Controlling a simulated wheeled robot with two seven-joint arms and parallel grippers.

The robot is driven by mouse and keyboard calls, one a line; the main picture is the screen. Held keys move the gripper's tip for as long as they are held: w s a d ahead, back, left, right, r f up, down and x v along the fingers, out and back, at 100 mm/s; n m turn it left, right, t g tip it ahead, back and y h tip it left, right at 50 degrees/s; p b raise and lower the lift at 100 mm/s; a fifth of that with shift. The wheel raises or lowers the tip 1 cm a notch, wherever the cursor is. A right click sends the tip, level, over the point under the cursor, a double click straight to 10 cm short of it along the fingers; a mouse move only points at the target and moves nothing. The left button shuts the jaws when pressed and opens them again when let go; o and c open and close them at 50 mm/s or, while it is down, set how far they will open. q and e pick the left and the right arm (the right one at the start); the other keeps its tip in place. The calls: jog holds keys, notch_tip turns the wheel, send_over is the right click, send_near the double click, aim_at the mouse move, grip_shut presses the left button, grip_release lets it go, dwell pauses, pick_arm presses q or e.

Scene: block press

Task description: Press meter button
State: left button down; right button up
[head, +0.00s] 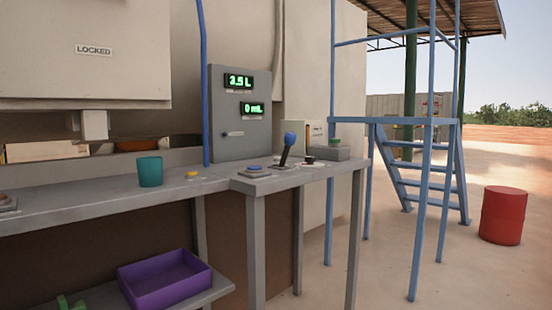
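A grey meter panel (227,146) stands upright at the back of the workbench. Its upper green display (239,81) reads 3.5 L and its lower display (252,108) reads 0 mL. A small pale knob or handle (233,134) sits below them. On the bench in front, a blue button (254,167) sits on a grey base. A small yellow button-like piece (192,174) lies further left. A grey box (327,153) to the right has a green top piece (335,141). I cannot tell which is the meter button. Neither gripper is in view.
A blue-knobbed lever (289,140) stands right of the blue button. A teal cup (149,171) stands on the grey bench (95,202). A purple tray (165,281) rests on a lower shelf. Blue steps (420,165) and a red drum (503,216) stand right, with open ground.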

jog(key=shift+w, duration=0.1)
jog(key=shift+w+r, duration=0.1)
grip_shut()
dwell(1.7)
